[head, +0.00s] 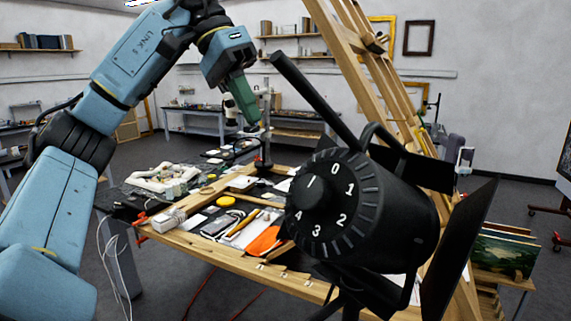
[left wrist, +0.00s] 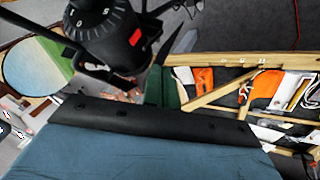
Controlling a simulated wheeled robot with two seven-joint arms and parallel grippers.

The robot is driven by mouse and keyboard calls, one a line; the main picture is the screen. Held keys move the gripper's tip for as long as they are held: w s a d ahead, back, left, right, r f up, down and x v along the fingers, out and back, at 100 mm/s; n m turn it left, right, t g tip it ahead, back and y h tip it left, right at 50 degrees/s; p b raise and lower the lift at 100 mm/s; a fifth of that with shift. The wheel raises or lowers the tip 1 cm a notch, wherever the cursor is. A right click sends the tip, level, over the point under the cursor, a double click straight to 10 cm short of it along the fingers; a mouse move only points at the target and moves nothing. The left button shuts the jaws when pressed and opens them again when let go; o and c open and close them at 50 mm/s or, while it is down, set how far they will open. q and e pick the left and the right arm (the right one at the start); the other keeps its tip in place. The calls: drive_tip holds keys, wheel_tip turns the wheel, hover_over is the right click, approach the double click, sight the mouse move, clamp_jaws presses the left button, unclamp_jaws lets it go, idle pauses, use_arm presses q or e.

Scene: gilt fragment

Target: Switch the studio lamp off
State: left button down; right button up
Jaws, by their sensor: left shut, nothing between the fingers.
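The studio lamp (head: 420,225) is a black cylinder with barn-door flaps, at the centre right of the head view. Its back faces me and carries a round black dial (head: 313,192) with white numbers 0 to 4. The dial's centre knob has a short white mark; I cannot tell exactly which number it points to. In the left wrist view the lamp (left wrist: 98,30) is at the top left, with a red patch on its side. My left gripper (head: 250,114), with green fingers, is shut and empty, up and left of the dial and apart from it. Its fingers also show in the left wrist view (left wrist: 166,88).
A wooden worktable (head: 225,262) with tools, an orange cloth (head: 263,242) and small parts lies below. A black bar (head: 308,92) slants up from the lamp near my gripper. A tall wooden easel (head: 372,75) stands behind. Paintings (head: 505,252) lean at the right.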

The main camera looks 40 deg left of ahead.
use_arm(q)
drive_tip(key=d+f+b, duration=0.3)
drive_tip(key=d+f, duration=0.5)
drive_tip(key=f, duration=0.1)
drive_tip(key=shift+w+f, duration=0.2)
drive_tip(key=shift+w, duration=0.25)
idle(0.4)
drive_tip(key=shift+d, duration=0.15)
